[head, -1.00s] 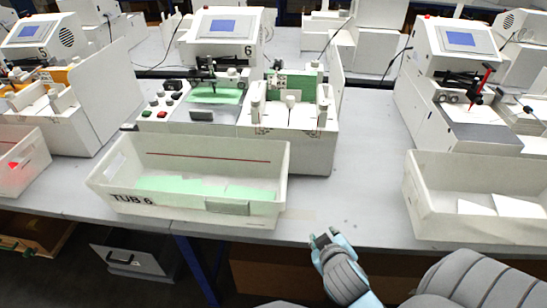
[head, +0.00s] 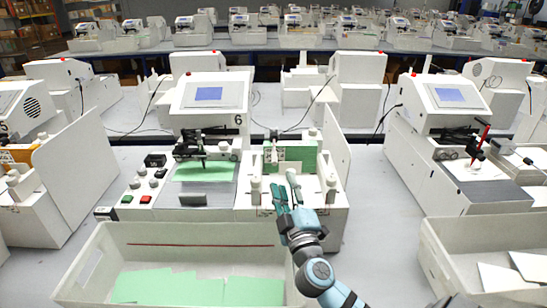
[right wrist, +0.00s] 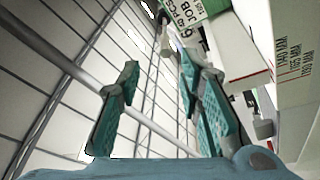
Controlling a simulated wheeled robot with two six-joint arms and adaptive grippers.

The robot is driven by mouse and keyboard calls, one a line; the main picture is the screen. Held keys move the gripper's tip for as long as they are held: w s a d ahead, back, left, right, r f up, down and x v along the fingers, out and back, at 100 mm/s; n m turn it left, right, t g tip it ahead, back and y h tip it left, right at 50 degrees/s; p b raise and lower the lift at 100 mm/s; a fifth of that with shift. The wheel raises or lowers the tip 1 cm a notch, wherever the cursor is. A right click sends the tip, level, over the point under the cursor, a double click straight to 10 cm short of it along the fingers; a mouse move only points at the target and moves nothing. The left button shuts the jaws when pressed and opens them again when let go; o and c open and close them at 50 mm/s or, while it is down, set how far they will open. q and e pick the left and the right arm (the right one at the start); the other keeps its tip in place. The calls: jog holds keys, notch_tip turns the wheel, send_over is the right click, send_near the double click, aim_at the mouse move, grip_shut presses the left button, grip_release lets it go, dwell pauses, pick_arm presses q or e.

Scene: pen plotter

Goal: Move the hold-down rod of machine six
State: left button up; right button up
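Machine six (head: 212,92) stands in the centre of the head view, with a 6 beside its screen. Its white paper feeder (head: 318,215) is at its right, with a green job card (head: 285,155) behind and white knobs at both sides. My right gripper (head: 286,192) is over the front of this feeder. In the right wrist view its teal fingers (right wrist: 160,95) are apart. My left gripper is not in view.
A white tub (head: 205,255) with green sheets stands in front of machine six. An upright white panel (head: 335,150) borders the feeder on the right. Another machine (head: 450,100) with a white tub (head: 490,250) stands to the right. Grey tabletop (head: 380,215) is clear between them.

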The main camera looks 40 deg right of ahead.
aim_at(275, 158)
jog(key=x, duration=0.6)
jog(key=shift+w+r+p, duration=0.15)
jog(key=shift+w+p, duration=0.2)
jog(key=shift+w, duration=0.1)
jog(key=w, duration=0.1)
jog(key=w+d, duration=0.1)
jog(key=w, duration=0.1)
jog(key=shift+w+f, duration=0.2)
jog(key=shift+s+r, duration=0.15)
jog(key=shift+s, duration=0.05)
jog(key=shift+s+r, duration=0.15)
jog(key=shift+s, duration=0.15)
jog(key=shift+c, duration=0.4)
jog(key=c, duration=0.3)
jog(key=shift+w, duration=0.15)
jog(key=c, duration=0.3)
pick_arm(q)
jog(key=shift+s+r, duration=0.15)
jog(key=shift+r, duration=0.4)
pick_arm(e)
grip_shut()
